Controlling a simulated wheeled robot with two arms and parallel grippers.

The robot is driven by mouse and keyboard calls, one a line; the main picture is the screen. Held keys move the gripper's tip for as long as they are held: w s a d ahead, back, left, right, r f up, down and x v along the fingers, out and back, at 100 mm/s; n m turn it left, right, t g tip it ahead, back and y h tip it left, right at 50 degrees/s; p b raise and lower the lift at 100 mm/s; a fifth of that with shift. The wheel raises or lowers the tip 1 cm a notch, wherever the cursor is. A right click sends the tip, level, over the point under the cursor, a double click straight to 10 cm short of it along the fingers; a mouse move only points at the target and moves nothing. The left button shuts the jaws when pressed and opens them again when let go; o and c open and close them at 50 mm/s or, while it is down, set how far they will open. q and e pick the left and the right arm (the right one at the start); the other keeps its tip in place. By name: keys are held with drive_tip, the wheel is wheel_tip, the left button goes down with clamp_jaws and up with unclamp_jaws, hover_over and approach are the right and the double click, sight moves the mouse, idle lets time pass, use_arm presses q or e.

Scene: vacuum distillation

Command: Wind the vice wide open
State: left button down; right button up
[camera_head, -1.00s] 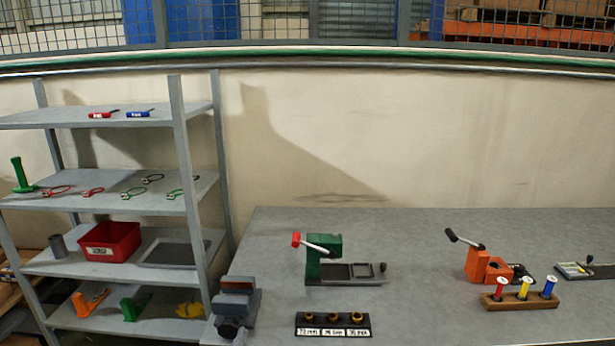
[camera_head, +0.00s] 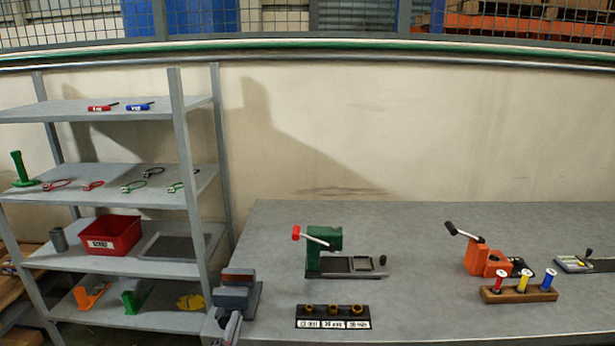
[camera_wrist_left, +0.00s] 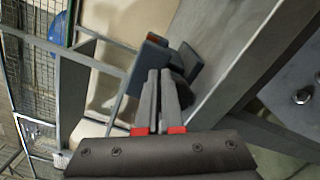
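The vice (camera_head: 236,295) is a blue-grey block with a brownish jaw insert, at the bench's front left corner in the head view. Its jaws look close together, but the gap is hard to judge. My left gripper (camera_head: 233,322) shows only as a light grey sliver in front of the vice's lower front. In the left wrist view, the two grey fingers of my left gripper (camera_wrist_left: 160,74) lie close together and point at the vice (camera_wrist_left: 148,66). Its dark round front part (camera_wrist_left: 180,90) is partly behind them. Contact cannot be told. My right gripper is out of view.
A shelf rack (camera_head: 187,150) stands close left of the vice. A black holder (camera_head: 333,323) with brass pieces and a green device (camera_head: 325,247) stand to its right. An orange device (camera_head: 486,262) and a spool block (camera_head: 518,295) are farther right.

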use_arm(q)
drive_tip(key=shift+a+r, duration=0.15)
drive_tip(key=shift+a, duration=0.1)
idle(0.3)
drive_tip(key=shift+d+r+p, duration=0.15)
drive_tip(key=shift+r+p, duration=0.15)
drive_tip(key=s, duration=0.6)
